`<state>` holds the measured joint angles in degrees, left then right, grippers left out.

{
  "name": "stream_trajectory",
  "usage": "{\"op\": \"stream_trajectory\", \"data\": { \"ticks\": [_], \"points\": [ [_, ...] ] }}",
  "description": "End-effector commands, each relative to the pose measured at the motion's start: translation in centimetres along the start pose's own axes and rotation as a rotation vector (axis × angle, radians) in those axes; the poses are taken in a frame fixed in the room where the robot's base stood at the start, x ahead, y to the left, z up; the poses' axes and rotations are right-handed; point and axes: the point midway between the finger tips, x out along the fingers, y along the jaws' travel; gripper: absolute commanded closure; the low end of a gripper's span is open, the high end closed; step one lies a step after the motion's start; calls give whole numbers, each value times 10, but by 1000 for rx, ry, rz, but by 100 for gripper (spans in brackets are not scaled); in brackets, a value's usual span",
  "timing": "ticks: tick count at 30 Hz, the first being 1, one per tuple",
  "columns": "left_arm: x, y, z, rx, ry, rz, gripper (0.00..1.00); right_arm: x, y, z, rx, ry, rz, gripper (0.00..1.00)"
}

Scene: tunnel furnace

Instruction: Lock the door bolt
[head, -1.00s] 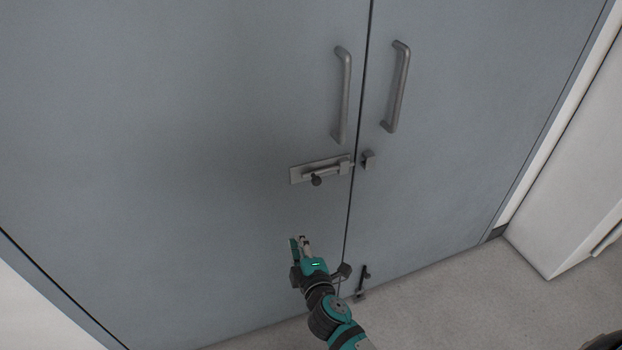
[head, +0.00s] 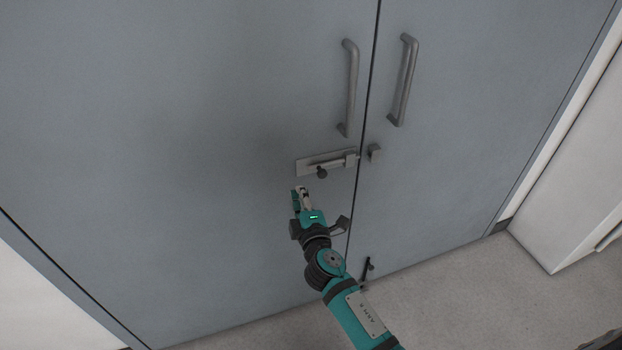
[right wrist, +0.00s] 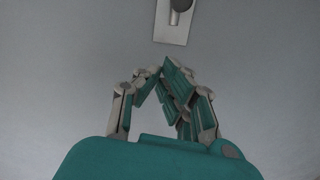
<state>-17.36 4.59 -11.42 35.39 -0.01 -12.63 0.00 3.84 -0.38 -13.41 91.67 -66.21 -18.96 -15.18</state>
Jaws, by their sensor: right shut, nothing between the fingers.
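The door bolt (head: 325,163) is a grey plate with a sliding rod and a dark round knob (head: 321,172), mounted on the left door (head: 200,130) near the seam. Its catch (head: 374,152) sits on the right door (head: 450,150), across the seam. My right gripper (head: 300,190) is shut and empty, just below and left of the knob and apart from it. In the right wrist view, the fingertips (right wrist: 163,70) meet, and the end of the bolt plate (right wrist: 172,30) shows above them with the knob partly cut off. My left gripper is out of view.
Two vertical handles, left (head: 350,88) and right (head: 404,80), stand out above the bolt. A small dark floor bolt (head: 367,268) is low on the right door. The door face left of the bolt is clear. A white cabinet (head: 575,170) stands at the right.

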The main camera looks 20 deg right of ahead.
Motion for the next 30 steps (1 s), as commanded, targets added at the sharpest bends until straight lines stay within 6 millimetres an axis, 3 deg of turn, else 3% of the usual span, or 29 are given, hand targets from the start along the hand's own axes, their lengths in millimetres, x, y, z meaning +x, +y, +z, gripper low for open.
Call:
{"op": "stream_trajectory", "data": {
  "ticks": [6, 9, 15, 27, 30],
  "points": [
    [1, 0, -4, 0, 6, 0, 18, 48, 1, 0, 0, 0, 1, 100],
    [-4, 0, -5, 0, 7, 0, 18, 50, 1, 18, -4, -3, -2, 100],
    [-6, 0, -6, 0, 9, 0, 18, 54, 0, 36, 0, -2, -1, 100],
    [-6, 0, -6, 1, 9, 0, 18, 55, 0, 40, 0, -1, 0, 100],
    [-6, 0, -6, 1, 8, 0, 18, 56, 1, 49, -2, -2, 0, 100]
  ]
}}
